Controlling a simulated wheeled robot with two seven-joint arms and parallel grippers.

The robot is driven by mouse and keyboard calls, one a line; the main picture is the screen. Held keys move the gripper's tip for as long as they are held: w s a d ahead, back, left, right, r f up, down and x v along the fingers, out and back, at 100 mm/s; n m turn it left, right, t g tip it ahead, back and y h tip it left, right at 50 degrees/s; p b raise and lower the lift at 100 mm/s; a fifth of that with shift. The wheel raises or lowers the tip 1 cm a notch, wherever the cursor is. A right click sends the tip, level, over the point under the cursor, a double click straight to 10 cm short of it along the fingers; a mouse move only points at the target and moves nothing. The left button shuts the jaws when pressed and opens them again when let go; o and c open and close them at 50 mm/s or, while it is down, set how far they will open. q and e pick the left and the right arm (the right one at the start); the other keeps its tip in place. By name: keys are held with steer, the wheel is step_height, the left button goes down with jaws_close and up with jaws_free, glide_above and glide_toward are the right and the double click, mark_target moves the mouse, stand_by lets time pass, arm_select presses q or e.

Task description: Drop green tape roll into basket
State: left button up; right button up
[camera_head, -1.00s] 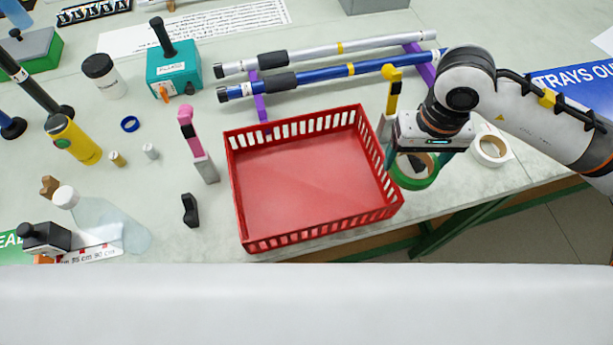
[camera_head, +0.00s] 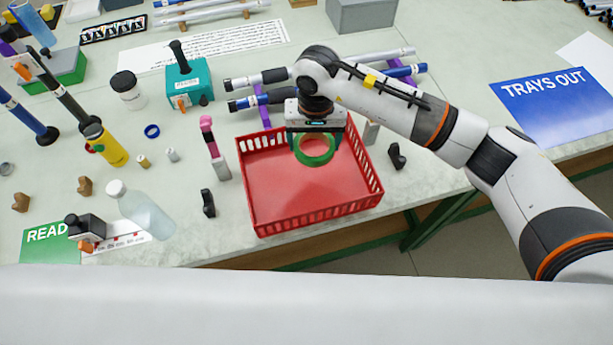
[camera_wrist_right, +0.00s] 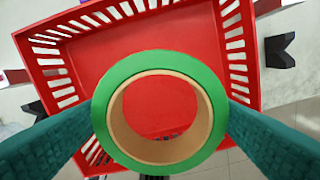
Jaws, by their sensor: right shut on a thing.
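The green tape roll (camera_head: 315,161) is a green ring with a tan cardboard core. My right gripper (camera_head: 316,143) is shut on it, one finger at each side, and holds it over the red basket (camera_head: 300,195). In the right wrist view the green roll (camera_wrist_right: 160,61) hangs between the two teal fingers, with the red basket floor (camera_wrist_right: 90,62) behind it. The basket looks empty; its far edge is partly hidden by my right gripper. My left gripper is not in view.
Silver and blue rods (camera_head: 256,103) on purple supports lie behind the basket. A pink-topped tool (camera_head: 213,150) and black holder (camera_head: 208,203) stand to its left. Another black holder (camera_head: 397,157) is to its right. A blue TRAYS OUT mat (camera_head: 555,107) lies at right.

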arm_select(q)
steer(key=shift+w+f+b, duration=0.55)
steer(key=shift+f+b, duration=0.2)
arm_select(e)
steer(key=shift+w+f, duration=0.1)
steer(key=shift+f, duration=2.8)
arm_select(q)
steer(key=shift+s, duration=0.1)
arm_select(e)
steer(key=o, duration=0.9)
steer(key=shift+o, duration=0.2)
arm_select(q)
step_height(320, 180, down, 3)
steer(key=b, duration=0.2)
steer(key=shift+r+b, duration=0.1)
steer(key=shift+b, duration=0.25)
arm_select(e)
step_height(320, 180, up, 12)
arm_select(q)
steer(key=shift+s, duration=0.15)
arm_select(e)
steer(key=shift+f, duration=0.1)
